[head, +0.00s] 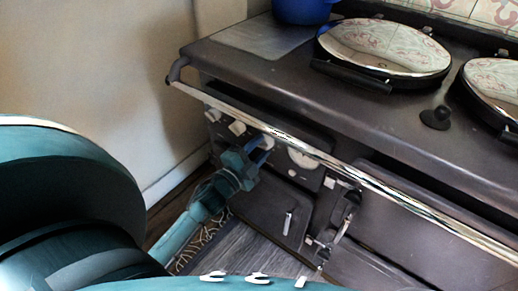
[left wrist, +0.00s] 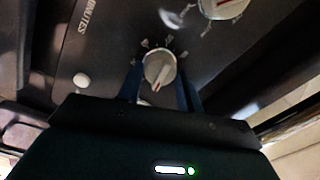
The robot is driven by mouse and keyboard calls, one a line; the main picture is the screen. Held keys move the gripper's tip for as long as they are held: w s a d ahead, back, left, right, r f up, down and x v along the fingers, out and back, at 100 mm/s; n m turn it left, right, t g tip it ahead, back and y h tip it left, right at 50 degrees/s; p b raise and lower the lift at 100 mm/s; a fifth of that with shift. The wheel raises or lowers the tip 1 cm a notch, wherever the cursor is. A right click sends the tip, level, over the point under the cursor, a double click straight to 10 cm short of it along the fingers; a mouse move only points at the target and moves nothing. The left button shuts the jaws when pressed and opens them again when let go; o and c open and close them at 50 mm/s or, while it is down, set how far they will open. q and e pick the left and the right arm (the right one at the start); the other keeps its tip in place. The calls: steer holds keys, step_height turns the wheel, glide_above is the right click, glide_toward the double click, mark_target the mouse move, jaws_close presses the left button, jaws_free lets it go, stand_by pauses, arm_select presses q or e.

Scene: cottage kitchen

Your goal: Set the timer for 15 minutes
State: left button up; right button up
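The dark range cooker's control panel (head: 320,178) carries white knobs and a round white dial (head: 302,157). White "MINUTES" lettering (left wrist: 88,15) is at upper left. My left gripper (head: 262,150) is at the panel, just left of the dial in the head view. Its two blue fingers (left wrist: 160,86) are apart on either side of the marked knob, with narrow gaps that seem to show; contact is unclear. My right gripper is not in view.
A shiny rail (head: 335,163) runs along the cooker's front edge, above the panel and my left gripper. Two more knobs (head: 237,127) are to the left. A small white button (left wrist: 82,80) is beside the left finger. Oven doors (head: 272,212) are below.

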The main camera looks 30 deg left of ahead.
arm_select(q)
steer(key=o, duration=0.4)
steer(key=shift+o, duration=0.3)
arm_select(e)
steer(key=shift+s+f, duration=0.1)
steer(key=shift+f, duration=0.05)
arm_select(q)
steer(key=s, duration=1.3)
steer(key=shift+a+f, duration=0.4)
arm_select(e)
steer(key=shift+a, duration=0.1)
